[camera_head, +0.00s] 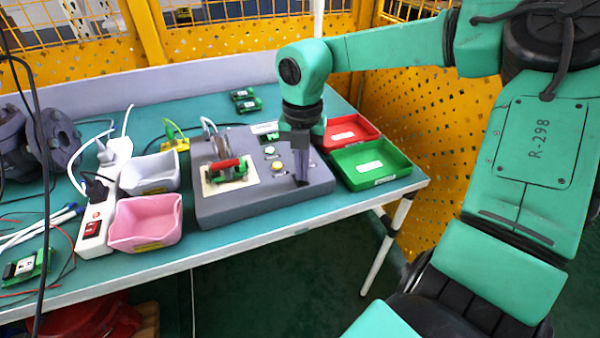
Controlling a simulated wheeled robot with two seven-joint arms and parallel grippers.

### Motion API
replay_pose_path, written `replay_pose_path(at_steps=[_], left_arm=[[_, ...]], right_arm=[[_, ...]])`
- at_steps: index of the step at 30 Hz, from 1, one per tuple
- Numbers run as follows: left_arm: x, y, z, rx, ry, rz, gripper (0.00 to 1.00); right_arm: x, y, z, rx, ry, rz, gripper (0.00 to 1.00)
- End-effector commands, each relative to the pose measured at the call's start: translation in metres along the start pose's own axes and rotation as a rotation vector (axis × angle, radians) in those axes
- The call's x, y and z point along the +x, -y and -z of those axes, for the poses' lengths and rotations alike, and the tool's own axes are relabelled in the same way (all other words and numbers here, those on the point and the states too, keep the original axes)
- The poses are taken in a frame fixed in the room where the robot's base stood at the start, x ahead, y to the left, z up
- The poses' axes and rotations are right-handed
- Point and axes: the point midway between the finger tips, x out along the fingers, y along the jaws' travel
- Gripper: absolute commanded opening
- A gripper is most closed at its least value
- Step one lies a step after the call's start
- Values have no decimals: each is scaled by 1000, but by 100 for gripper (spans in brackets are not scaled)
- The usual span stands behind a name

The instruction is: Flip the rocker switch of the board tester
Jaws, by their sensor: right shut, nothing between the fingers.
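The board tester (236,208) is a grey box with a sloped top on the teal table. A red-handled clamp (227,163) and a green board sit on its left half. A green button (270,150) and a yellow button (278,166) are in its middle. My right gripper (302,181) is shut and empty, pointing down at the right part of the tester's top. I cannot tell whether its tips touch the surface. I cannot make out the rocker switch; the gripper hides part of the panel. My left gripper is not in view.
A red tray (350,132) and a green tray (370,164) stand right of the tester. A white bin (150,173), a pink bin (146,222) and a power strip (93,236) with a red switch stand left. Cables lie at the far left. Yellow mesh fencing is behind.

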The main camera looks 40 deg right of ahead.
Motion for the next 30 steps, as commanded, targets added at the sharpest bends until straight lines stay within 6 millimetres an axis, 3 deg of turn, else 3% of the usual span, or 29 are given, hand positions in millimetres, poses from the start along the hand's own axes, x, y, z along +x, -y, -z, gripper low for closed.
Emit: replay_pose_path(at_steps=[14,30], left_arm=[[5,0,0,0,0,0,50],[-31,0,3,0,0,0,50]], right_arm=[[6,0,0,0,0,1,0],[-47,0,0,-1,0,-1,0]])
